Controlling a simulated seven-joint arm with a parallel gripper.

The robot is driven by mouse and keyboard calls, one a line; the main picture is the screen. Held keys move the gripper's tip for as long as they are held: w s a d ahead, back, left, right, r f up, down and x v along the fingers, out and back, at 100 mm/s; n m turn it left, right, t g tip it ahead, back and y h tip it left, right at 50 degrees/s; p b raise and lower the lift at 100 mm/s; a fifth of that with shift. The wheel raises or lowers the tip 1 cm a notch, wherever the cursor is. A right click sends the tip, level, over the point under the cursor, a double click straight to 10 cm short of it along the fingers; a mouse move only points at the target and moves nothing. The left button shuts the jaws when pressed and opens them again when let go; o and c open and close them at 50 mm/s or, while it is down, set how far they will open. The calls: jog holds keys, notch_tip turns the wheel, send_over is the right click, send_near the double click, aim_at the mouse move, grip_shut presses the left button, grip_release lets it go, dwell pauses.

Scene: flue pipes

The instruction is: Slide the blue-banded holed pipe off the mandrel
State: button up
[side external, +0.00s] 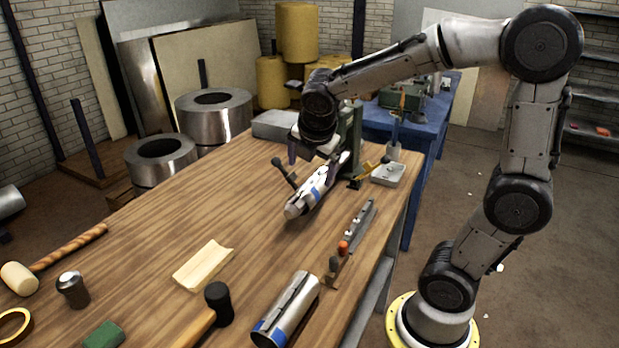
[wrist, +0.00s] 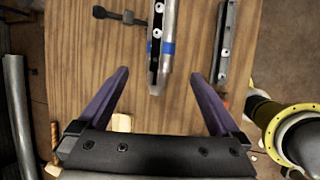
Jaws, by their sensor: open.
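The blue-banded pipe (side external: 313,190) is silver and sits on the mandrel, which projects from a green stand (side external: 349,140) and slopes down toward the near side. In the wrist view the pipe (wrist: 170,65) runs down from the top edge, with a blue band, a dark lengthwise slot and pale round spots. My gripper (side external: 311,164) is over the pipe near the stand. In the wrist view my gripper (wrist: 159,73) has its purple fingers spread wide, one on each side of the pipe, with gaps to both. Nothing is held. The mandrel's far end is hidden by my wrist.
A second silver pipe (side external: 286,312) with blue at its lower end lies at the front. A dark-handled bar (side external: 285,173) lies left of the mandrel; a metal rail tool (side external: 358,228) lies right. The table's middle left is clear.

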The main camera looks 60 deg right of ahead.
aim_at(292, 208)
jog(key=x, duration=1.3)
jog(key=shift+f, duration=0.15)
jog(key=c, duration=1.5)
jog(key=shift+c, duration=0.2)
jog(key=shift+r, duration=0.2)
jog(key=shift+a, duration=3.45)
jog(key=shift+a, duration=0.1)
jog(key=shift+a, duration=3.4)
